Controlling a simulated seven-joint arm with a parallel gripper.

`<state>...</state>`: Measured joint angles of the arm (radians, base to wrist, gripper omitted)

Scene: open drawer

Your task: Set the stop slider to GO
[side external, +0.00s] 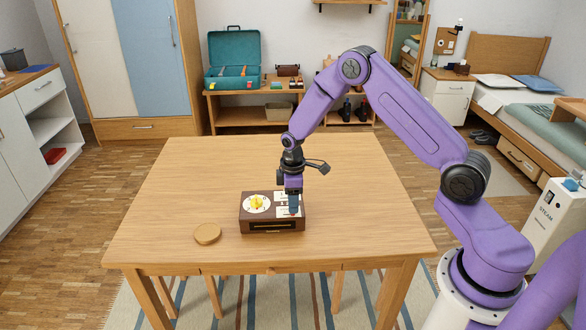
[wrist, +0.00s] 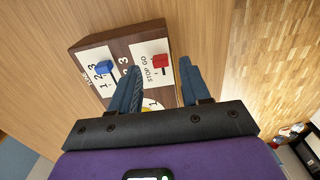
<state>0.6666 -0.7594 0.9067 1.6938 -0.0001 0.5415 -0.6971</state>
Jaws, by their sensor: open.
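The brown control box (side external: 272,226) stands on the wooden table, with white panels on top. In the wrist view, the red slider knob (wrist: 160,60) sits beside a small STOP GO label on a white panel, with a dark slot running from it towards my gripper. The lettering is too small to say surely which word the knob is at. My gripper (side external: 293,212) points down over the box's right part. In the wrist view its open fingers (wrist: 160,66) lie either side of the red knob, with gaps. I cannot tell their height above the panel.
A blue slider knob (wrist: 104,67) on a numbered panel lies left of the fingers in the wrist view. A yellow dial (side external: 257,202) is on the box's left part. A round wooden disc (side external: 207,234) lies left of the box. The rest of the table (side external: 200,170) is clear.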

